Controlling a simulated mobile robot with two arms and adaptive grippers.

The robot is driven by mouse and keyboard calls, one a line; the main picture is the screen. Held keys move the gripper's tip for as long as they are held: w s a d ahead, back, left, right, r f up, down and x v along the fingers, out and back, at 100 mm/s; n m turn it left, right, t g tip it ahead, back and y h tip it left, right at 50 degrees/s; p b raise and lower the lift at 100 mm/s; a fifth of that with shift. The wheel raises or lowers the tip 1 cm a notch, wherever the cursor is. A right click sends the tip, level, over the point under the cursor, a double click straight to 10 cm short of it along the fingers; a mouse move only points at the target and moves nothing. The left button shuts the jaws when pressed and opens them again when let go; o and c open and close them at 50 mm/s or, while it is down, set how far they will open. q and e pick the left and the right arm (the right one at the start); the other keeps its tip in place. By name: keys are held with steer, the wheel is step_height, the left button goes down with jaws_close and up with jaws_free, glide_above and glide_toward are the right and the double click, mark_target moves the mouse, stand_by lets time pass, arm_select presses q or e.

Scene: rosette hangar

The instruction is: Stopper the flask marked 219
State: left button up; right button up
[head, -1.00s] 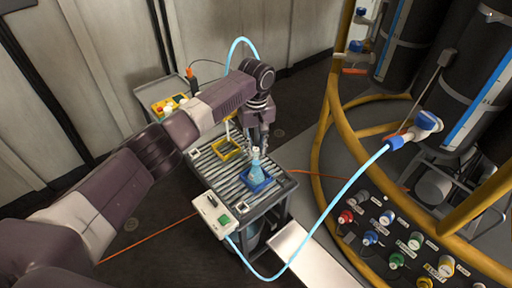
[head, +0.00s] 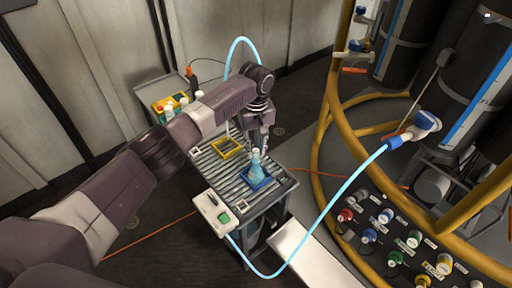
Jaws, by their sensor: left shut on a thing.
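A flask with light blue contents (head: 257,169) stands upright in a blue square holder (head: 257,184) on the slatted top of a cart. Its number is too small to read. My left gripper (head: 262,145) is just above and behind the flask's neck, fingers pointing down. It is shut on the stopper, which is hardly visible between the fingers. Something pale shows at the flask's mouth; I cannot tell whether the stopper touches it. My right gripper is not in view.
The slatted cart (head: 222,177) also bears a yellow square frame (head: 228,148) and a white box with a green button (head: 213,213). A tray with bottles (head: 170,103) stands behind. A light blue hose (head: 343,198) loops in front; yellow railing (head: 322,150) stands at right.

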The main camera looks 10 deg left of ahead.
arm_select(q)
steer(key=shift+f, duration=0.8)
steer(key=shift+f, duration=0.2)
steer(key=shift+f+p, duration=0.3)
steer(key=shift+p, duration=0.1)
stand_by(0.3)
steer(key=o, duration=0.9)
steer(key=shift+o, duration=0.4)
